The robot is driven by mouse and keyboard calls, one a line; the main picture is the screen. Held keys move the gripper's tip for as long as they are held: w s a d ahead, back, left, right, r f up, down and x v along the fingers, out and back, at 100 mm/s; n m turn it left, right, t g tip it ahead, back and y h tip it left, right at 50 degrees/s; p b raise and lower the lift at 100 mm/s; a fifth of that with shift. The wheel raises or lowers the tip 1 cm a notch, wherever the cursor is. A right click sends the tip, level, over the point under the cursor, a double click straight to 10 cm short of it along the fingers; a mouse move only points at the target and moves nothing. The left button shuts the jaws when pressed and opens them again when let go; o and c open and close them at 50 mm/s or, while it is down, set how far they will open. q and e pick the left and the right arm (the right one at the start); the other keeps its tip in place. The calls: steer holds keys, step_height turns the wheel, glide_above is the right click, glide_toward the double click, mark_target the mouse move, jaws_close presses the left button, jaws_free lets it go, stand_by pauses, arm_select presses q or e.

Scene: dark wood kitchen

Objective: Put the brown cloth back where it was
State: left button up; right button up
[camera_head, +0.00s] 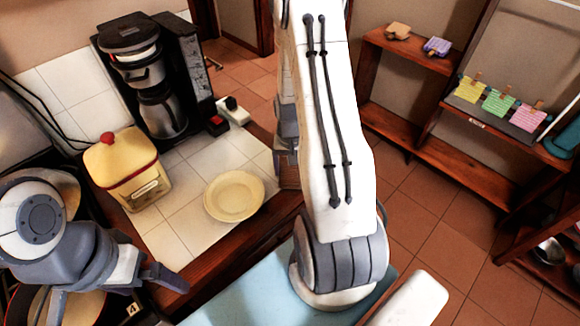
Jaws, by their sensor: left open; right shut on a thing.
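My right arm rises through the middle of the view and hides much behind it. Only a sliver of my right gripper (287,150) shows behind the arm's left edge, beyond the counter's right side. It is shut on a brown thing, which seems to be the brown cloth (289,175); its outline is mostly hidden. My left gripper (108,290) is open and empty at the lower left, over the counter's near left part. A small tan folded piece (397,31) lies on the shelf at the upper right, beside a purple one (437,46).
A coffee machine (185,75), a yellow canister (125,165) and a pale yellow plate (234,196) stand on the tiled counter. A wooden shelf unit (400,128) stands at the right, with yellow, green and pink pieces (499,103) on a sloped board. Tiled floor (420,215) lies open between.

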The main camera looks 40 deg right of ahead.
mark_target(290, 171)
steer(key=shift+f, duration=0.2)
steer(key=o, duration=1.3)
steer(key=shift+r, duration=0.1)
steer(key=shift+r, duration=0.1)
steer(key=shift+r, duration=0.2)
step_height(290, 171, up, 12)
steer(key=b, duration=0.1)
steer(key=shift+f, duration=0.15)
